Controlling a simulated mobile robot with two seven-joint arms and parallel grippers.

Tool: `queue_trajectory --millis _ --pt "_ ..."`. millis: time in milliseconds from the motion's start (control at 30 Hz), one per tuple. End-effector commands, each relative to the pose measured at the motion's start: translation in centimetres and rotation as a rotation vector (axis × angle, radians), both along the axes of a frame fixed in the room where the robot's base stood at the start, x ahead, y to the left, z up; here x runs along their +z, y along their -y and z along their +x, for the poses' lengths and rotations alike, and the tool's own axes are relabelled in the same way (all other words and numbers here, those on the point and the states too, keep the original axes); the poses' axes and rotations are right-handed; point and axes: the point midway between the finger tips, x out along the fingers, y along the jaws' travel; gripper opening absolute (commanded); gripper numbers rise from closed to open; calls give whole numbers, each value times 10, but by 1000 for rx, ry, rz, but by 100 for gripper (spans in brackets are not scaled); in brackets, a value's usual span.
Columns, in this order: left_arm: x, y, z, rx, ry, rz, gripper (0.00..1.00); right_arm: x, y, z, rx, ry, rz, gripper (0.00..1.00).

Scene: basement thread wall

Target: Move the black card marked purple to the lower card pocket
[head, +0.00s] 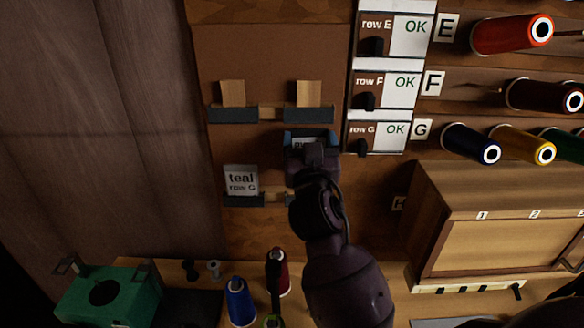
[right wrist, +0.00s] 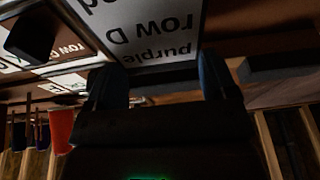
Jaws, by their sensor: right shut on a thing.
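My right gripper (head: 312,148) is in front of the brown board and shut on the card marked purple (right wrist: 155,30). In the right wrist view the white face of the card reads "purple row D" upside down, between the two fingers. In the head view only a sliver of the card (head: 299,142) shows; my gripper hides the rest. The lower left pocket (head: 243,201) holds a "teal row G" card (head: 241,180). A bit of another lower pocket (head: 285,199) shows beside my arm, mostly hidden. My left gripper is not in view.
Row panels with black knobs (head: 376,137) stand close to the right, then thread spools (head: 470,143). A wooden cabinet (head: 495,240) juts out at lower right. A green box (head: 110,292) and spools (head: 241,302) stand below.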

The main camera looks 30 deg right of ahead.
Motion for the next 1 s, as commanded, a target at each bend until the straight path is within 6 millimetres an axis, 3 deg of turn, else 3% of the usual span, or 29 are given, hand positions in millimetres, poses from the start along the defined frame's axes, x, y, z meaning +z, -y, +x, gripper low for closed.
queue_trajectory --millis 133,367,1000 --pt "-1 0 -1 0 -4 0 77 8 7 -1 -33 -2 9 67" --pt "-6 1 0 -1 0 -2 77 1 8 -1 -36 -3 11 67" --pt "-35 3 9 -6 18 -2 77 -50 7 0 -34 -6 12 67"
